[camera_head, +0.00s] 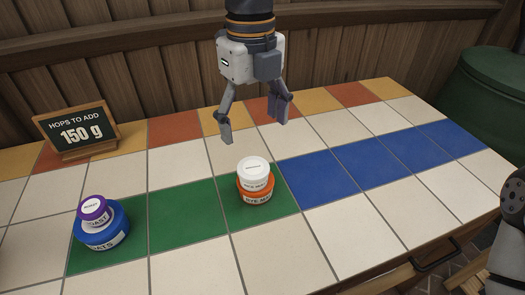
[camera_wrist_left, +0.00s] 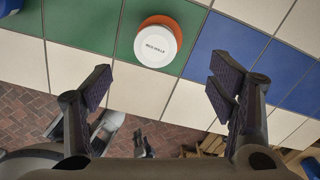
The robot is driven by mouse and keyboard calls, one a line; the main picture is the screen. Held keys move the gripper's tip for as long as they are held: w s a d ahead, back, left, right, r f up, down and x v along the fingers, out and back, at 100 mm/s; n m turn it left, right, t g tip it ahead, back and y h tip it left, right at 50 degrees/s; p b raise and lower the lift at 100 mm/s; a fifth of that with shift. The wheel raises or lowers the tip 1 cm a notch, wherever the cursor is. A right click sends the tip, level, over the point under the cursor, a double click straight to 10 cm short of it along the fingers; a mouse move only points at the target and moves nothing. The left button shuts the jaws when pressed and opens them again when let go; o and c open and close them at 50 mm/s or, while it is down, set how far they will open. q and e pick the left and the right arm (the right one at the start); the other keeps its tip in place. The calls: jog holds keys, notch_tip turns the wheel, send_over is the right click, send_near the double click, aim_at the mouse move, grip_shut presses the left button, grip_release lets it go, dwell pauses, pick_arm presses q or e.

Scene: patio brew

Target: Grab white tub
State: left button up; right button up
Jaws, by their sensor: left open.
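The white tub (camera_head: 254,172) stands on top of an orange tub (camera_head: 255,193) on a green tile. The white tub also shows in the left wrist view (camera_wrist_left: 156,44), with the orange rim (camera_wrist_left: 160,21) of the tub under it. My left gripper (camera_head: 255,120) points down above and behind the two tubs. Its fingers are spread, empty and apart from the white tub. In the left wrist view my left fingers (camera_wrist_left: 160,88) stand wide apart, with the tub beyond them. My right gripper does not show clearly; only a grey part of my own body is at the right edge.
A purple-lidded tub (camera_head: 93,210) sits on a blue tub (camera_head: 103,232) on a green tile at the left. A sign (camera_head: 77,132) reading "HOPS TO ADD 150 g" stands at the back left. The blue tiles (camera_head: 360,167) to the right are bare. A green barrel (camera_head: 490,90) stands beyond the table.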

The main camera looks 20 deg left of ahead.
aim_at(254, 167)
pick_arm(q)
jog(key=f, duration=0.2)
jog(key=s+f, duration=0.1)
jog(key=f, duration=0.1)
jog(key=shift+s, duration=0.2)
jog(key=f, duration=0.6)
jog(key=shift+w+f, duration=0.25)
jog(key=shift+f, duration=0.15)
jog(key=c, duration=1.1)
